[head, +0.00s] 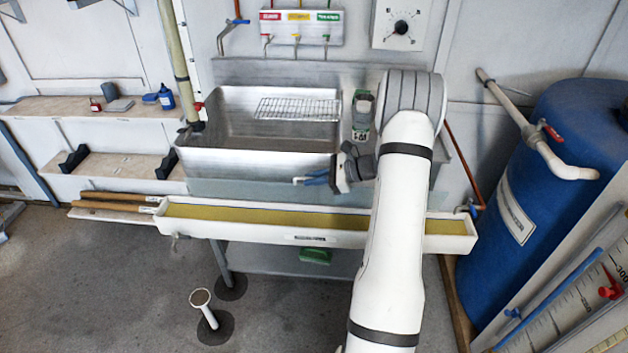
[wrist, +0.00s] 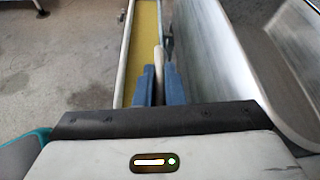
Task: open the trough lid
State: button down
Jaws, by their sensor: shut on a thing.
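The long white trough (head: 270,233) runs along the front of the steel sink, its top uncovered and yellow liquid showing along its length. A pale grey-blue panel (head: 240,190) stands raised along the trough's back edge, against the sink front; it looks like the lid. My gripper (head: 302,181) is at this panel's upper edge, above the trough. In the wrist view, its blue fingers (wrist: 158,85) are shut on a pale, narrow handle (wrist: 158,60) between the trough and the sink. My arm hides part of the trough's right side.
The steel sink (head: 215,160) with a wire rack (head: 297,109) is right behind the panel. A blue barrel (head: 545,190) stands at right. Wooden-handled tools (head: 115,203) lie left of the trough. A small white post (head: 205,310) rises from the floor in front.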

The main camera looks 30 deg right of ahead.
jog(key=shift+d+f, duration=0.15)
jog(key=c, duration=1.5)
grip_release()
jog(key=shift+w, duration=0.1)
jog(key=shift+d, duration=0.15)
jog(key=v, duration=0.7)
jog(key=shift+d+r, duration=0.15)
jog(key=shift+r, duration=0.1)
